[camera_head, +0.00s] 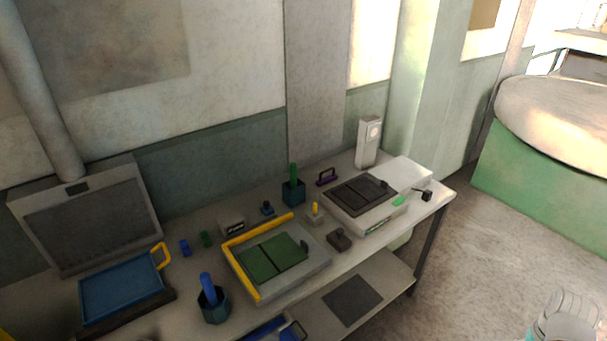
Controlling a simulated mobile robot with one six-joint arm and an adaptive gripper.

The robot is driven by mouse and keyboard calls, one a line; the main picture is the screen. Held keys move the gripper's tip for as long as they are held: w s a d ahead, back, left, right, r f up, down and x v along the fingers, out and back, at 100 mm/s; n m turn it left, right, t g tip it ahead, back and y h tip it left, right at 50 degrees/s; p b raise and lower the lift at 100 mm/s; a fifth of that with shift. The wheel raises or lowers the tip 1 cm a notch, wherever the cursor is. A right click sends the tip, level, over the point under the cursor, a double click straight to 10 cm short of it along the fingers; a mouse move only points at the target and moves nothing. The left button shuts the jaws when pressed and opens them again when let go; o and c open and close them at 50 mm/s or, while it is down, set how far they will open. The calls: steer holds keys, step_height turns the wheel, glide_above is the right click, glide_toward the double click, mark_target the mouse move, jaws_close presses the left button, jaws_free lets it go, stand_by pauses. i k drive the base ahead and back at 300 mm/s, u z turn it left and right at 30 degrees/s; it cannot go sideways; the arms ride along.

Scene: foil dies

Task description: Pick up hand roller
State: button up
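I cannot pick out the hand roller for certain at this size. One candidate is a small dark block-like piece (340,240) lying on the bench in front of the grey and black machine. Another is a purple piece with a dark arched handle (327,177) near the back of the bench. A small dark blue piece (267,208) also lies behind the yellow-edged press. A pale part with a teal patch at the bottom right corner looks like my arm.
The bench (441,195) also holds a yellow-edged tray with green plates (235,242), a grey and black machine (338,207), a blue tray (120,288), and pots with blue (214,307) and green (293,192) handles. A lower shelf (385,278) sits below.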

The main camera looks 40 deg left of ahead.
mark_target(293, 166)
steer(key=u, duration=0.15)
steer(key=i, duration=0.8)
steer(key=u, duration=0.85)
steer(key=i, duration=0.5)
steer(key=u, duration=0.7)
steer(key=i, duration=0.55)
steer(key=u, duration=0.35)
steer(key=k, duration=0.9)
steer(key=u, duration=0.15)
steer(key=i, duration=0.15)
